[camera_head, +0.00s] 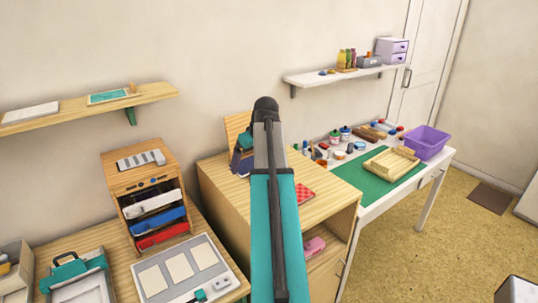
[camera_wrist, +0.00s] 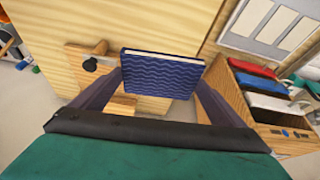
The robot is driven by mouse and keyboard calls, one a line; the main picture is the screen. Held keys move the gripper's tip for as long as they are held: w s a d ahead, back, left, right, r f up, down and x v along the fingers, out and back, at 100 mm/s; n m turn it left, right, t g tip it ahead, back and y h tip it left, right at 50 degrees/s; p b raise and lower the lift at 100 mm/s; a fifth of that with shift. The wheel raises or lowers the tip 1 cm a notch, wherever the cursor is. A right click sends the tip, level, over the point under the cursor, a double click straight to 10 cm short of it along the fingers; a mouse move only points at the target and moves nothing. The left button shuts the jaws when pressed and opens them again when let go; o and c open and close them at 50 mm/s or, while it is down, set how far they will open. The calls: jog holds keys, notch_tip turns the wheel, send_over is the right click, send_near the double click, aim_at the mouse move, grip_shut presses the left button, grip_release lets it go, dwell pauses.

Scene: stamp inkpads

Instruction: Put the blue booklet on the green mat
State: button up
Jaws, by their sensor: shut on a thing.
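The blue booklet (camera_wrist: 160,75) has a wavy pattern and pale page edges. In the wrist view it stands between the two fingers of my gripper (camera_wrist: 158,90), which is shut on it. In the head view a dark blue part of the booklet (camera_head: 241,163) shows at the left of my arm, above the wooden cabinet top; my arm hides much of this area. The green mat (camera_head: 350,178) lies on the white table at the right, well apart from my gripper. A pale wooden tray (camera_head: 390,164) rests on the mat and covers part of it.
Jars and bottles (camera_head: 345,132) stand behind the mat, and a purple bin (camera_head: 427,142) stands right of it. A wooden drawer unit (camera_head: 140,170) stands left. The mat's near left part is bare.

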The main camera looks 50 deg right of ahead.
jog(key=w+a+n, duration=0.1)
jog(key=w+a, duration=0.4)
jog(key=a, duration=1.2)
jog(key=w+a+n, duration=0.1)
jog(key=w+a, duration=0.4)
jog(key=a, duration=1.2)
jog(key=w+a+y, duration=0.1)
jog(key=w+a, duration=0.4)
jog(key=a, duration=1.2)
jog(key=shift+w+a+n, duration=0.15)
jog(key=shift+w+n, duration=0.2)
jog(key=shift+n, duration=0.05)
jog(key=shift+r, duration=0.1)
jog(key=shift+a, duration=0.1)
